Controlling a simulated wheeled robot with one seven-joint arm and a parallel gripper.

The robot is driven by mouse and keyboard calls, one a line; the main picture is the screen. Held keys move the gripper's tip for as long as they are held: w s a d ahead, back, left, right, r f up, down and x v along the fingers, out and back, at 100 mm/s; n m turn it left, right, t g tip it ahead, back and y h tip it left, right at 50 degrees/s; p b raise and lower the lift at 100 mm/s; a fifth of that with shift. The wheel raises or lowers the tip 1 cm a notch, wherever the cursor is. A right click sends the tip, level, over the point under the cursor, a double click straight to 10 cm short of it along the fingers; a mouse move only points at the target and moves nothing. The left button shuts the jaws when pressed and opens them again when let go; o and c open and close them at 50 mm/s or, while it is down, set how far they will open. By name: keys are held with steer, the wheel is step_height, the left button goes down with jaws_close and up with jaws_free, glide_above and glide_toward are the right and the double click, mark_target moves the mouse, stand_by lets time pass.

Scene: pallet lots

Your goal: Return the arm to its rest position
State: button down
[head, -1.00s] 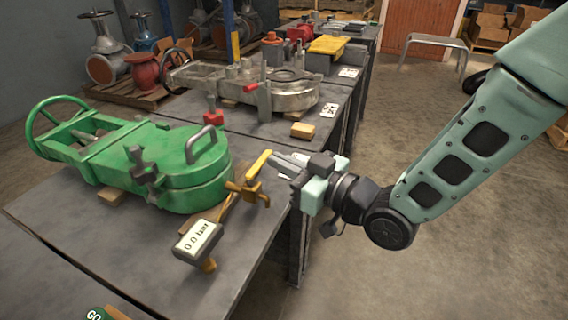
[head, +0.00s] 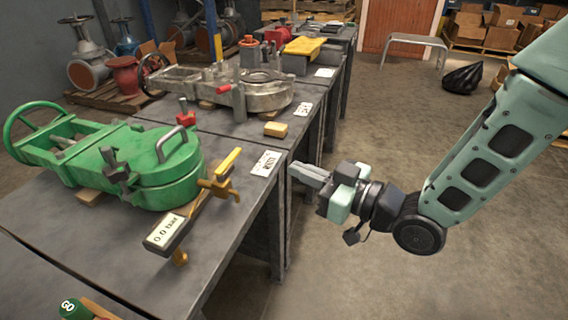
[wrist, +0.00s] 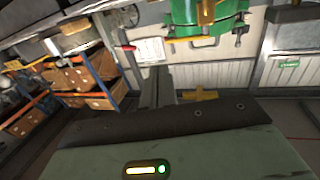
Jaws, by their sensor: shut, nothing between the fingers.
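My gripper (head: 309,175) is shut and empty in the head view, at the end of my pale green arm. It hangs in the air just right of the near table's right edge, over the aisle floor. Its fingers point left toward the table and touch nothing. In the wrist view the shut fingers (wrist: 157,88) show at the middle, with the green valve (wrist: 207,20) at the top.
A metal valve (head: 262,97) is behind. Open floor (head: 385,130) lies right; a black bag (head: 463,78) sits farther back.

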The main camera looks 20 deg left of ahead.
steer(key=s+d+f+m+g+h, duration=0.1)
steer(key=s+d+m+h, duration=0.35)
steer(key=d+h, duration=0.85)
steer(key=s+d+r+m+g+h, duration=0.25)
steer(key=s+d+g+h, duration=0.2)
steer(key=s+d, duration=0.75)
step_height(320, 180, up, 30)
steer(key=s+a+p, duration=0.2)
steer(key=p, duration=2.8)
steer(key=shift+f+y, duration=0.2)
steer(key=shift+y, duration=0.25)
steer(key=shift+s+a, duration=0.1)
